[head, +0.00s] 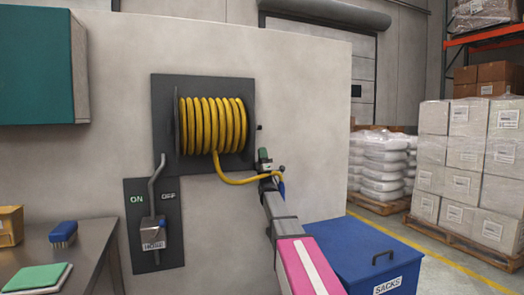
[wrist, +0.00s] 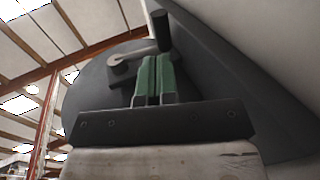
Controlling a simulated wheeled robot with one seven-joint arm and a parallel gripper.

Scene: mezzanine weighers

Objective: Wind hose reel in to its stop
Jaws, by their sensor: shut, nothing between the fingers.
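The hose reel (head: 211,124) is mounted on a dark wall plate (head: 163,98), with several turns of yellow hose wound on it. A loose end of yellow hose (head: 232,181) hangs from the drum and runs right, passing by my arm. A blue end piece shows beside my arm. In the wrist view the reel's dark disc (wrist: 88,88) carries a grey crank with a black knob (wrist: 160,31). My gripper (wrist: 154,70) has green fingers, shut and empty, just below the knob and apart from it. In the head view my gripper (head: 264,156) is right of the reel.
Below the reel is a HOSE lever (head: 153,230) on a panel marked ON and OFF. A blue SACKS bin (head: 350,243) stands right of my arm. Loaded pallets stand behind at right.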

